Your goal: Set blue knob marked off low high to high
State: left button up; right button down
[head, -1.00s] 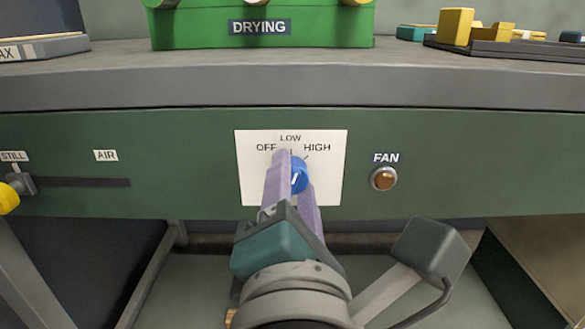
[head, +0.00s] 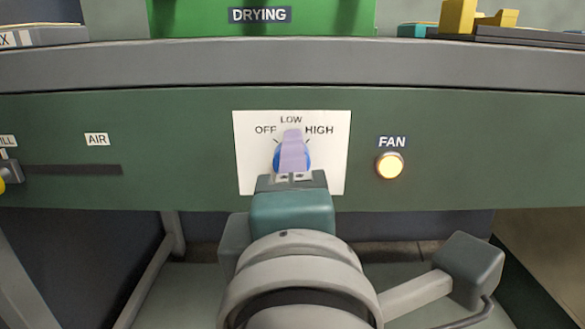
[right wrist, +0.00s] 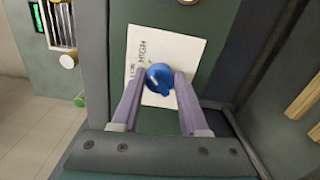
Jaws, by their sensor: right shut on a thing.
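The blue knob (head: 278,160) sits on a white plate (head: 246,181) marked OFF, LOW and HIGH, on the green panel front. In the head view, my right gripper (head: 292,153) covers the knob's middle, so its pointer is hidden there. In the right wrist view, the knob (right wrist: 160,78) is between the two purple fingers of my right gripper (right wrist: 160,84), which are shut on it. I cannot tell for sure which mark the knob points at. My left gripper is not in view.
A lit FAN lamp (head: 390,165) is right of the plate. An AIR slot (head: 75,170) with a slider runs along the panel's left. Above, the grey counter (head: 180,65) carries a green DRYING box (head: 200,18) and a dark tray with yellow blocks (head: 480,18).

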jog(key=shift+c, duration=2.1)
grip_release()
jog(key=s+p, duration=0.1)
jog(key=s, duration=0.9)
